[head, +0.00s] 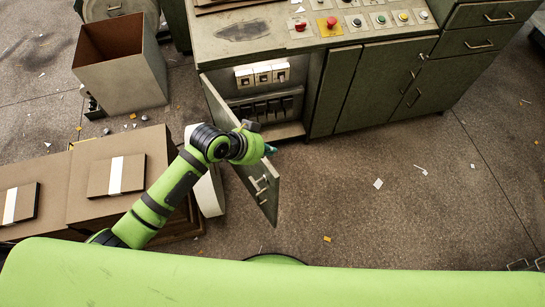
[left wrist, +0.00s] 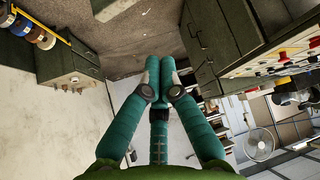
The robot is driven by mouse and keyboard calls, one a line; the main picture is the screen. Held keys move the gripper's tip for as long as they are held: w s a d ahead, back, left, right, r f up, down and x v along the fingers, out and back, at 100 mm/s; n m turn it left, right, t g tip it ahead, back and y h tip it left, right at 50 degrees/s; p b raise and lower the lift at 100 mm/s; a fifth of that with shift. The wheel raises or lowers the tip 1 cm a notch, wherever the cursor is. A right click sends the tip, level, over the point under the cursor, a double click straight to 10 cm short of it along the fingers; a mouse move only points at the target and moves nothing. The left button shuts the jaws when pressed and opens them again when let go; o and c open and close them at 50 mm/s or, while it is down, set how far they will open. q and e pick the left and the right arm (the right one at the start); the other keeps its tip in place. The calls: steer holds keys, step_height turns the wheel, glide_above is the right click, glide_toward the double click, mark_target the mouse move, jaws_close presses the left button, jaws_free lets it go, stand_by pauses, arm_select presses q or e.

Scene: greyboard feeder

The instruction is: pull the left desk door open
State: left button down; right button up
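The left desk door (head: 238,160) is grey-green and stands swung out from the desk (head: 300,45), showing the shelves behind it. Its handle (head: 260,186) is near the free end. My left gripper (head: 269,150) is at the door's upper edge, its teal tips just to the cabinet side; I cannot tell whether they touch it. In the left wrist view the fingers of my left gripper (left wrist: 160,68) are closed together at the tips, with nothing seen between them. My wrist and forearm hide part of the door. My right gripper is in neither view.
White sockets (head: 262,74) show inside the opened compartment. Closed doors (head: 375,85) and drawers (head: 480,40) are to the right. An open box (head: 130,85) and flat cardboard (head: 70,210) lie left. The floor (head: 400,190) to the right is mostly clear, with small scraps.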

arm_select(q)
steer(key=x, duration=0.9)
steer(key=s+a+p, duration=0.2)
steer(key=a, duration=0.1)
steer(key=shift+s+a, duration=0.15)
steer(key=shift+s, duration=0.15)
